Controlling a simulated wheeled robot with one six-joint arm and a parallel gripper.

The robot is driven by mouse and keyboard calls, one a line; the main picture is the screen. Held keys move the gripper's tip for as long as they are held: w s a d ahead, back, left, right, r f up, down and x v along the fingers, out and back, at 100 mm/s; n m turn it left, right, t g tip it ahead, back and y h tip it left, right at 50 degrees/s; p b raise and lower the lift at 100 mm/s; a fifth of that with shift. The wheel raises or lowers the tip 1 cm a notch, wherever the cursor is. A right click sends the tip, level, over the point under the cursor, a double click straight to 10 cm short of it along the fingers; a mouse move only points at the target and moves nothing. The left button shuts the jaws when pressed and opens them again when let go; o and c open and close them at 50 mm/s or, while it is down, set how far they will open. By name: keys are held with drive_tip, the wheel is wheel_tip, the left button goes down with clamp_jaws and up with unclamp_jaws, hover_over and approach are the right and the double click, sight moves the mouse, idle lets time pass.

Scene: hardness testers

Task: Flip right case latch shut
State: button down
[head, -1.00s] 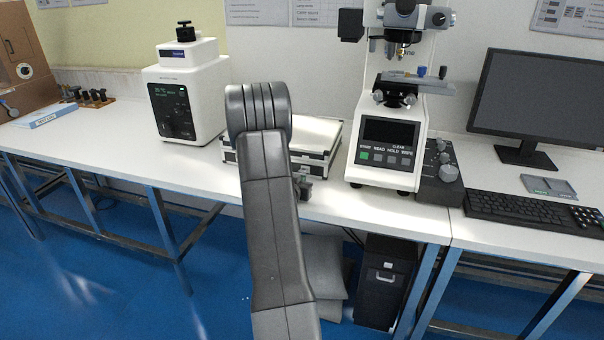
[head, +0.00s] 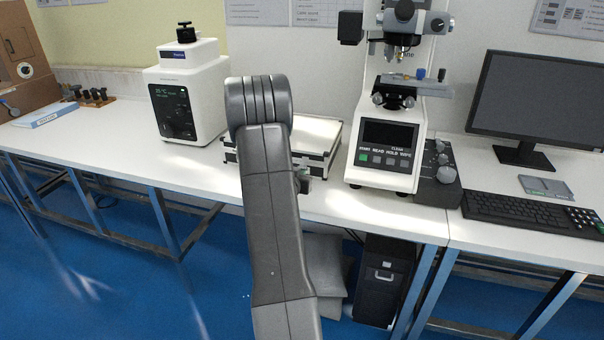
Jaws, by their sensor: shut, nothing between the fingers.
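The case (head: 320,134) is a flat box with a white top, dark edges and metal corners. It lies on the bench behind my arm, which covers its middle and much of its front. A small dark part of my gripper (head: 303,181) shows just right of my arm, close to the right part of the case's front. My gripper is shut and holds nothing. The fingertips are mostly hidden. The right latch cannot be made out, so I cannot tell its position or whether my gripper touches it.
A white tester (head: 185,95) stands left of the case. A taller hardness tester (head: 387,150) with a black control box (head: 440,175) stands close on its right. A keyboard (head: 520,210) and monitor (head: 540,100) are farther right. The bench left of the case's front is clear.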

drive_tip(key=shift+r, duration=0.15)
drive_tip(key=shift+w+d+r+p, duration=0.15)
drive_tip(key=shift+w+r+p, duration=0.3)
drive_tip(key=shift+r+p, duration=0.3)
drive_tip(key=shift+v, duration=4.1)
drive_tip(key=shift+f, duration=0.1)
drive_tip(key=x, duration=0.8)
drive_tip(key=shift+w, duration=0.1)
